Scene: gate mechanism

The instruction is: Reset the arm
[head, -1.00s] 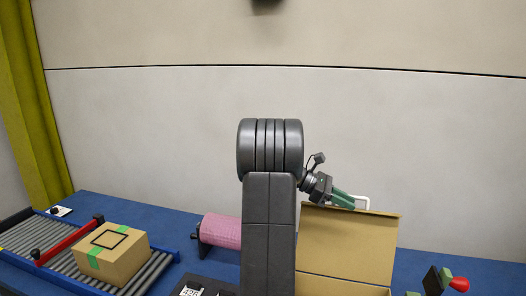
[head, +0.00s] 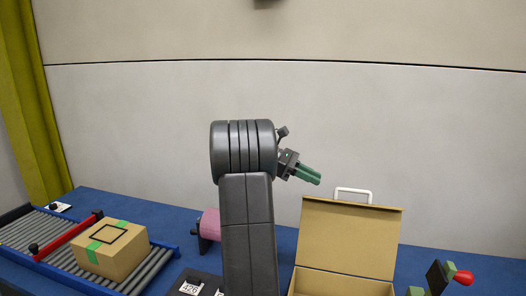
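My arm (head: 247,230) stands in the middle of the head view, a dark grey column with a ribbed round joint on top. My gripper (head: 317,178) sticks out to the right of this joint, with green fingers pointing right and slightly down. The two fingers lie close together from this angle, and any gap between them is unclear. Nothing shows in them. The gripper is in the air, apart from the open cardboard case below and to its right. The raised lid (head: 350,238) of this case has a white handle (head: 353,192) on its top edge.
A taped cardboard box (head: 110,250) sits on the roller conveyor (head: 38,228) at left, by a red bar (head: 68,237). A pink roller (head: 210,224) is partly behind my arm. A red knob (head: 463,277) on a device stands at right. The air above is clear.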

